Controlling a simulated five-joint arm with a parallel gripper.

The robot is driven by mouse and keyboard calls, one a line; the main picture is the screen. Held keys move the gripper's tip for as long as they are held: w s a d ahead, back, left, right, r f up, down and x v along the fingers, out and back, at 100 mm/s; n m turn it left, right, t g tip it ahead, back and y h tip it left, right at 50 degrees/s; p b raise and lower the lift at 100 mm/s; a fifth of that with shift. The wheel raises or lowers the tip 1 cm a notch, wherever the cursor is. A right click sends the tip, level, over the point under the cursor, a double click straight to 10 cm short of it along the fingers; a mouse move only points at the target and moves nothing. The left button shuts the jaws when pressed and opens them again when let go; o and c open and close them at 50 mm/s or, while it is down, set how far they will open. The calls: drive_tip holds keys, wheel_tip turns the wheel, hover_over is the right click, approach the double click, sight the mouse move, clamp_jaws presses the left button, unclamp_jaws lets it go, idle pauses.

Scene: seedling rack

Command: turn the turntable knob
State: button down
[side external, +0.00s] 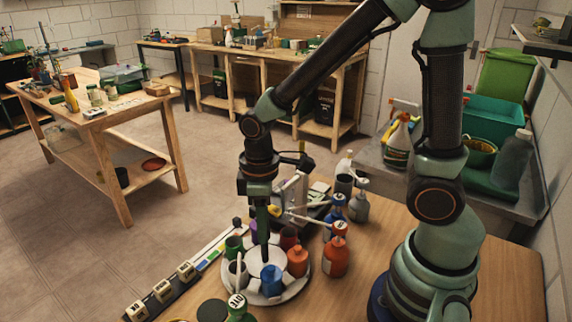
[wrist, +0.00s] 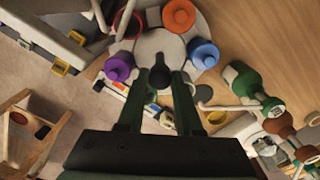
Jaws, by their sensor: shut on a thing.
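The turntable (side external: 293,291) is a pale round disc on the wooden table, with several coloured containers around it. It also shows in the wrist view (wrist: 160,43). My gripper (side external: 264,252) points straight down over its middle. In the wrist view my gripper (wrist: 160,80) has its two dark green fingers shut on the dark knob (wrist: 160,75) at the disc's centre. In the side view the fingers and the containers hide the knob. A blue container (side external: 271,281) and an orange one (side external: 298,261) stand on the disc close to the fingers.
A larger orange bottle (side external: 336,256) and blue-capped bottles stand just right of the turntable. A dark rail with pale blocks (side external: 162,290) lies along the left edge. Bare tabletop (side external: 375,235) shows to the right.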

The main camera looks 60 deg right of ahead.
drive_tip(key=shift+n, duration=1)
drive_tip(key=c, duration=0.6)
unclamp_jaws()
wheel_tip(320, 180, up, 12)
drive_tip(key=shift+r, duration=0.1)
